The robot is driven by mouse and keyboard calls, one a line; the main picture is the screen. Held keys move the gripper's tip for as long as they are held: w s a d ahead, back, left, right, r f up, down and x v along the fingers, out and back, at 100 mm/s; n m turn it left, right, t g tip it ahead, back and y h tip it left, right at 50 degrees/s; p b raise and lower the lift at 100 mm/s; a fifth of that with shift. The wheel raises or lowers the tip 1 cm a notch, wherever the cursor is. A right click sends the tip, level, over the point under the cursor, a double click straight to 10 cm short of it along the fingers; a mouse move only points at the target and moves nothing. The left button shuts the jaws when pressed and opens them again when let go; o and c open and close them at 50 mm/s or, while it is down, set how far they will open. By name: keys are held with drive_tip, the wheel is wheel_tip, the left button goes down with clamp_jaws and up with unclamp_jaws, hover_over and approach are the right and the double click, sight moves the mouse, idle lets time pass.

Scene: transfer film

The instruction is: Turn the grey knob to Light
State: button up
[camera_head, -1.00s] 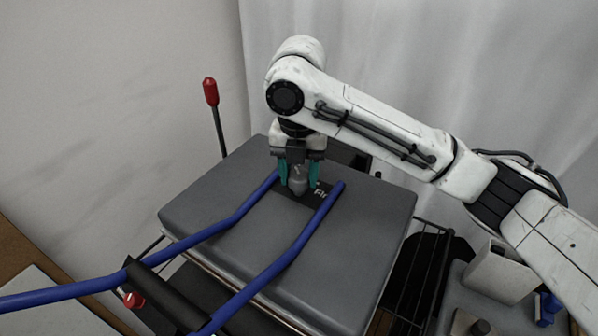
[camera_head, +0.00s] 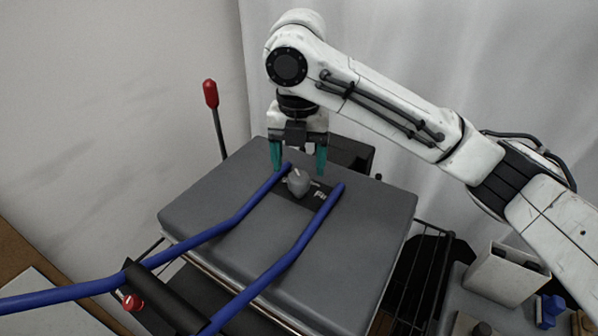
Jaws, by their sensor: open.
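The grey knob (camera_head: 299,182) stands on a dark label plate on top of the grey press lid, between two blue bars. A light mark shows on its top, towards the back. Part of a white word starting with "Fi" shows on the plate to its right; I cannot read a Light label. My gripper (camera_head: 298,168) points down with its teal fingers spread wide, just above and behind the knob. It is open, empty and apart from the knob.
The blue handle bars (camera_head: 290,255) run from the lid to the lower left. A lever with a red tip (camera_head: 210,93) rises at the left of the grey lid (camera_head: 240,180). A white holder (camera_head: 503,275) and small blue things stand at the lower right.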

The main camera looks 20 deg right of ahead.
sight(299, 176)
wheel_tip(299, 176, up, 7)
idle(0.3)
drive_tip(key=shift+f, duration=0.1)
idle(0.4)
